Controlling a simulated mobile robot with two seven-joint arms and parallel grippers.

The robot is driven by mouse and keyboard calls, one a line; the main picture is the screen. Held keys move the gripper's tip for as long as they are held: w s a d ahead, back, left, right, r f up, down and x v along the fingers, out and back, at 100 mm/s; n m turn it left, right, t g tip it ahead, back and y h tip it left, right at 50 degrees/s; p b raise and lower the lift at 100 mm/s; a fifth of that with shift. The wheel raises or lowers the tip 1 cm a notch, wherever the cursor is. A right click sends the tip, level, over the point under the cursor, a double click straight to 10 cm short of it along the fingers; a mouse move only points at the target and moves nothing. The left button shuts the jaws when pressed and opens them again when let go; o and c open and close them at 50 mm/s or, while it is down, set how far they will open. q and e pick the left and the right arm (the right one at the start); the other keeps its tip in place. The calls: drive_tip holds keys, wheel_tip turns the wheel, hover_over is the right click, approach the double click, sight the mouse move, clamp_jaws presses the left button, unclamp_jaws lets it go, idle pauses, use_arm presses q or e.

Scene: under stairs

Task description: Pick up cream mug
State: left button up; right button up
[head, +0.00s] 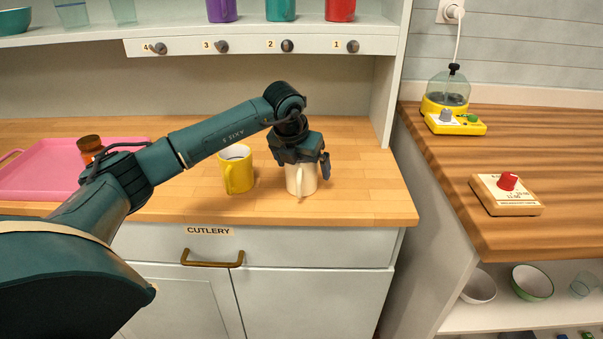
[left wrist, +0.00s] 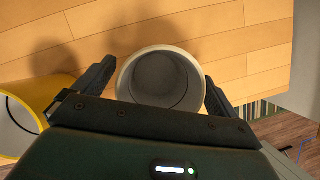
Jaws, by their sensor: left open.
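The cream mug (head: 302,183) stands upright on the wooden counter near its front edge. In the left wrist view the cream mug (left wrist: 161,80) is seen from above, with its round rim and grey inside showing. My left gripper (head: 306,164) is directly over it and hides its top in the head view. In the left wrist view my left gripper (left wrist: 160,82) is open, with one finger on each side of the mug. I cannot tell if the fingers touch it. My right gripper is not in view.
A yellow mug (head: 236,172) stands just left of the cream mug. A pink tray (head: 65,172) with a brown jar (head: 91,148) lies at the left. Hooks and a shelf with coloured mugs (head: 280,9) are behind and above. The counter right of the mug is clear.

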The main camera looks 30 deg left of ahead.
use_arm(q)
drive_tip(key=shift+f, duration=0.1)
drive_tip(key=c, duration=1.3)
